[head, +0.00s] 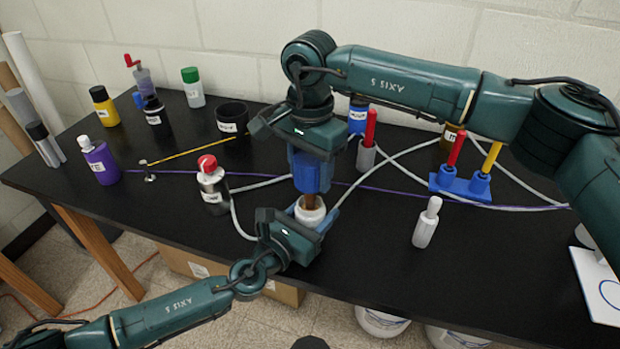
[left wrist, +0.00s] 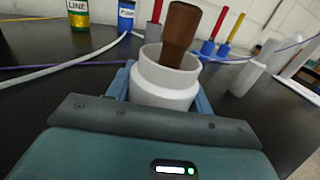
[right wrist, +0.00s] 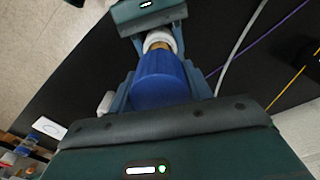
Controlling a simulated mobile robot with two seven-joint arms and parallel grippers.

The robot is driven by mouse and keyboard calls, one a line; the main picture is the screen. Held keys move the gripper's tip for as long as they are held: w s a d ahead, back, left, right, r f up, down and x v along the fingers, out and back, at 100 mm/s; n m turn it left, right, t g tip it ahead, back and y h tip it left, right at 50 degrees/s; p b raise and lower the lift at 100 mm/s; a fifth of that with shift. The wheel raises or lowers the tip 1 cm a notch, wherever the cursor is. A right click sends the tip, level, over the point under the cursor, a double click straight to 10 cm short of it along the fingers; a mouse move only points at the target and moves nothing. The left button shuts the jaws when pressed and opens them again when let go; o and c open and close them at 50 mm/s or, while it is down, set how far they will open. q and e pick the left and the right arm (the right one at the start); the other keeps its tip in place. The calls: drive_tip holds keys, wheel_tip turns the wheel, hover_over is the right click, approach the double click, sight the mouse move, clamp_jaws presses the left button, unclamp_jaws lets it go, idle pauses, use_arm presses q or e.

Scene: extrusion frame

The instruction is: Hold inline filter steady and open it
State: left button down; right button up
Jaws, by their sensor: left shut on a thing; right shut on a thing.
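The inline filter is in two parts, one above the other. Its white body (head: 310,213) is upright at the table's front edge, with my left gripper (head: 305,225) shut around it. The blue cap (head: 311,174) is above it, apart from the body, with my right gripper (head: 311,160) shut on it. A brown filter element (head: 311,202) shows in the gap. In the left wrist view the element (left wrist: 180,35) stands inside the open rim of the white body (left wrist: 165,80). The right wrist view shows the blue cap (right wrist: 160,80) between the fingers.
A grey-white bottle (head: 427,222) stands to the right, and a silver bottle with a red cap (head: 212,185) to the left. A blue holder with red and yellow sticks (head: 460,184) is at the right. Cables (head: 380,168) cross the black table (head: 370,260). The front right is mostly clear.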

use_arm(q)
drive_tip(key=c, duration=0.5)
unclamp_jaws()
drive_tip(key=shift+s+a, duration=0.1)
